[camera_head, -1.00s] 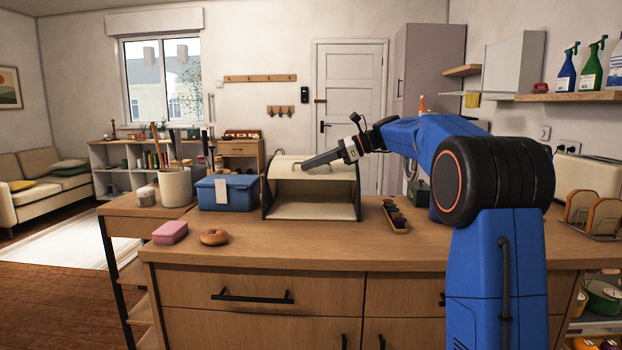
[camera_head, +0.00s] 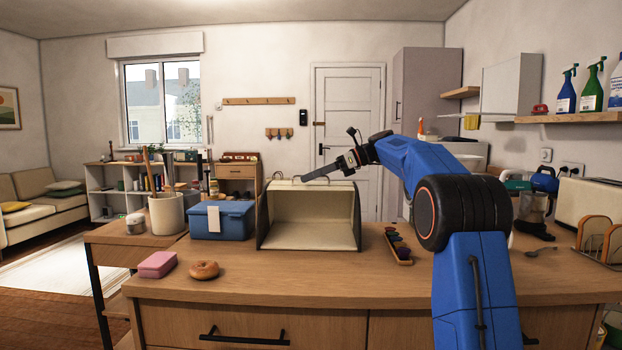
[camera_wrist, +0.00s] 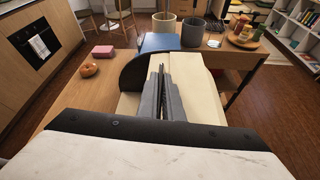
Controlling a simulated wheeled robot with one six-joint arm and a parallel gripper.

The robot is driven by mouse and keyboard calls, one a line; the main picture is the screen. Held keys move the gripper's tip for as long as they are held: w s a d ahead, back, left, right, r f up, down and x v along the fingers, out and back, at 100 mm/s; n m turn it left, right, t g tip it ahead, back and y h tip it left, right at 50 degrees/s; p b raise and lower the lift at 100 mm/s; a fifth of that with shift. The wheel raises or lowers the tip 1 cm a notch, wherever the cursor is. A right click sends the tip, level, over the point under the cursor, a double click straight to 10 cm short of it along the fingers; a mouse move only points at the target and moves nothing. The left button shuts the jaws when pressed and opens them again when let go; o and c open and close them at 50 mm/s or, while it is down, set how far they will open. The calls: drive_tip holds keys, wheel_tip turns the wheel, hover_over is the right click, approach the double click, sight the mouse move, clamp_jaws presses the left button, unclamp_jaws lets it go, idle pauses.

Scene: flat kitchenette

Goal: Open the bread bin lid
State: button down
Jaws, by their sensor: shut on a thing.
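The bread bin (camera_head: 307,237) stands on the wooden counter with its front wide open. Its cream inside shows and looks empty. Its lid is raised to the top of the bin, and I cannot make out its edge clearly. My gripper (camera_head: 302,178) is at the bin's top edge, reaching in from the right. In the wrist view my gripper (camera_wrist: 161,72) has its long grey fingers close together over the cream bin surface (camera_wrist: 205,88), beside the dark curved side wall (camera_wrist: 138,72). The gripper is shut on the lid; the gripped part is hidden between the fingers.
A blue box (camera_head: 222,220) and a utensil pot (camera_head: 167,213) stand left of the bin. A pink box (camera_head: 157,264) and a bagel (camera_head: 205,270) lie at the front left. A small tray (camera_head: 398,247) lies to the right. The counter before the bin is clear.

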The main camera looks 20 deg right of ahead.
drive_tip(key=c, duration=2.2)
unclamp_jaws()
drive_tip(key=v, duration=1.7)
drive_tip(key=shift+d, duration=0.15)
drive_tip(key=shift+r, duration=0.1)
